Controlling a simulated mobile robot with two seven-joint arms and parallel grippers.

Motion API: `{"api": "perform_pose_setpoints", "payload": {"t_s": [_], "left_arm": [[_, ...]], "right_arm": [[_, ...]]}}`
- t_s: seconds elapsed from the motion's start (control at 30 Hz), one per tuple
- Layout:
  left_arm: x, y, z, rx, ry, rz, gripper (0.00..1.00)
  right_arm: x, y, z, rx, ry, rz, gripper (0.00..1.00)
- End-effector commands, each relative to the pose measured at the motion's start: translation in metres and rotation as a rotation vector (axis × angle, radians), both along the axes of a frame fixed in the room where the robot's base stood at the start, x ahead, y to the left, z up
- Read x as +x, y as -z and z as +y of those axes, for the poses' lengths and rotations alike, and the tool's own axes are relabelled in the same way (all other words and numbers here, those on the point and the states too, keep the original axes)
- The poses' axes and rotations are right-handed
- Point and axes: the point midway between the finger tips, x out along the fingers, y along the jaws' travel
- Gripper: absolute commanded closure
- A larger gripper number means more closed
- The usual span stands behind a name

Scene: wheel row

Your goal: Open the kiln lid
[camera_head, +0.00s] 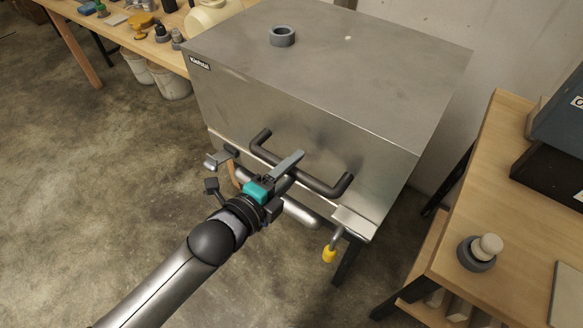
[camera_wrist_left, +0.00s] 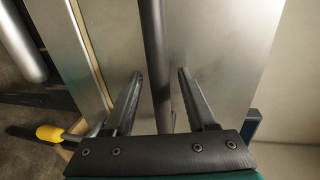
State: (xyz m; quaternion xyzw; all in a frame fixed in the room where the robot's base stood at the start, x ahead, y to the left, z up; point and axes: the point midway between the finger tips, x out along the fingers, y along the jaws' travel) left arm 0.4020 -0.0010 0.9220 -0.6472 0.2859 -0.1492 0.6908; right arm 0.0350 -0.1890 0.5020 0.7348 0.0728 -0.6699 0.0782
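The kiln lid (camera_head: 330,75) is a large steel box-like cover, lying closed on the kiln. A dark bar handle (camera_head: 330,190) runs along its front face. My left gripper (camera_head: 296,166) is at the middle of this handle. In the left wrist view the handle (camera_wrist_left: 155,50) runs between the two fingers of the left gripper (camera_wrist_left: 158,90), with a gap visible on each side, so the gripper is open around the bar or just in front of it. The arm hides part of the kiln's lower front. My right gripper is not in view.
A yellow-tipped lever (camera_head: 330,253) hangs below the lid's right front corner; its yellow grip also shows in the left wrist view (camera_wrist_left: 48,132). A grey ring (camera_head: 282,36) sits on the lid. Wooden benches stand at the right (camera_head: 510,200) and back left (camera_head: 70,12). Front-left floor is clear.

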Motion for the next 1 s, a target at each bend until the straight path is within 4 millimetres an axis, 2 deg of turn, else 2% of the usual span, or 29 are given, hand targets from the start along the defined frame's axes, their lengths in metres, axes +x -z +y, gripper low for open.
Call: {"api": "perform_pose_setpoints", "payload": {"t_s": [0.07, 0.4, 0.5, 1.0], "left_arm": [[-0.0001, -0.0001, 0.0001, 0.000, 0.000, 0.000, 0.53], [-0.0003, -0.0001, 0.0003, 0.000, 0.000, 0.000, 0.91], [-0.0003, -0.0001, 0.0003, 0.000, 0.000, 0.000, 1.00], [-0.0003, 0.0000, 0.0005, 0.000, 0.000, 0.000, 1.00]], "right_arm": [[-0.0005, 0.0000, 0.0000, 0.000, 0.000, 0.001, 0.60], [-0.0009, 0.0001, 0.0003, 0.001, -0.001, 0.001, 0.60], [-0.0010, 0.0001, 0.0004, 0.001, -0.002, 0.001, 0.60], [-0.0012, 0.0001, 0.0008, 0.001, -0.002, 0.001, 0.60]]}}
